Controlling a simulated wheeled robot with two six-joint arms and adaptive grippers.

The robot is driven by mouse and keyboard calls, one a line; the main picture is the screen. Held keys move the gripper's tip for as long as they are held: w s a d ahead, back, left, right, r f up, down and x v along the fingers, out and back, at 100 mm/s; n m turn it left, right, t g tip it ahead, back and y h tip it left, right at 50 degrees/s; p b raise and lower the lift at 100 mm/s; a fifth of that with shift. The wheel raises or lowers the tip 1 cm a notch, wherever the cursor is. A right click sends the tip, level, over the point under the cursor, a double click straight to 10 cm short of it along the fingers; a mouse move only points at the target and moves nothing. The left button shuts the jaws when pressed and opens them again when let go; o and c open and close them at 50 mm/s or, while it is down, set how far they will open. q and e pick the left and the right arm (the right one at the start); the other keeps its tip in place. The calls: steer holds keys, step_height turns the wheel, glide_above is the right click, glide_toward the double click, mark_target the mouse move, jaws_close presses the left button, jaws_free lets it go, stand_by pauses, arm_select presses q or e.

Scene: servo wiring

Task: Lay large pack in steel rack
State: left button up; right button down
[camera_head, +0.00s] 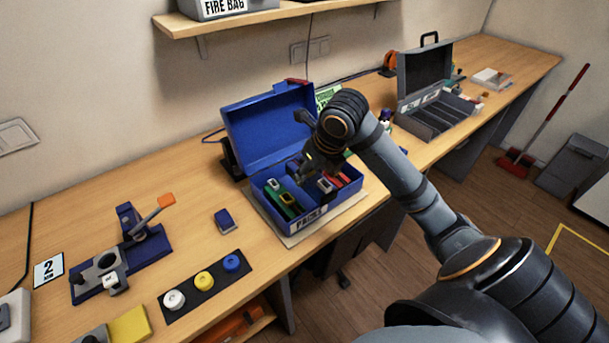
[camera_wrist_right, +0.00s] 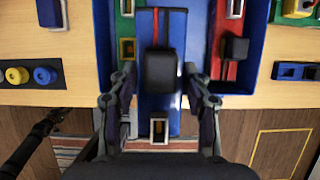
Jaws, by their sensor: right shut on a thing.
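The blue pack (camera_wrist_right: 176,30), with a red wire and a black block on top, lies between the fingers of my right gripper (camera_wrist_right: 162,88) in the right wrist view. My right gripper (camera_head: 318,172) is shut on it, at the open blue box (camera_head: 318,214) labelled for packs. The arm hides most of this pack in the head view. A grey open case (camera_head: 424,68) with long slots stands at the back right; it looks like the steel rack.
A green pack (camera_head: 281,200) and a red pack (camera_wrist_right: 229,50) are in the blue box on either side. Left of the box lie a small blue block (camera_head: 224,219) and a strip of coloured spools (camera_head: 203,282). A shelf (camera_head: 260,18) hangs above.

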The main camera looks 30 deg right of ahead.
steer(key=w+d+f, duration=0.1)
steer(key=f, duration=0.1)
steer(key=w+f, duration=0.1)
steer(key=w, duration=0.1)
steer(key=w+d+f, duration=0.1)
steer(key=w+f, duration=0.1)
steer(key=shift+w+d+f, duration=0.1)
steer(key=shift+d+f, duration=0.2)
steer(key=x, duration=0.2)
steer(key=p+x, duration=0.1)
steer(key=shift+s+d+f, duration=0.2)
steer(key=shift+f, duration=0.15)
steer(key=shift+f, duration=0.1)
steer(key=shift+f, duration=0.15)
steer(key=c, duration=0.7)
jaws_free()
steer(key=shift+s, duration=0.1)
steer(key=shift+o, duration=0.4)
